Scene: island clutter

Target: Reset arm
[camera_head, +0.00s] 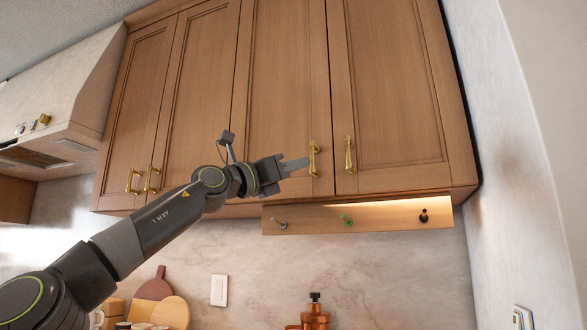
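My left arm (160,220) reaches in from the lower left, up to the wooden wall cabinet (284,75). My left gripper (303,163) is in front of the cabinet, with its tip beside the brass handle (314,158) of a cabinet door. The fingers overlap from this angle, so I cannot tell whether they are open, or whether the tip touches the handle. No held object shows. My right gripper is out of view.
A wooden rail with hooks (380,219) hangs under the closed cabinet. A range hood (50,100) is at left and a wall at right. Cutting boards (152,290) and a copper-coloured bottle (315,315) stand below. Open space lies right of the gripper.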

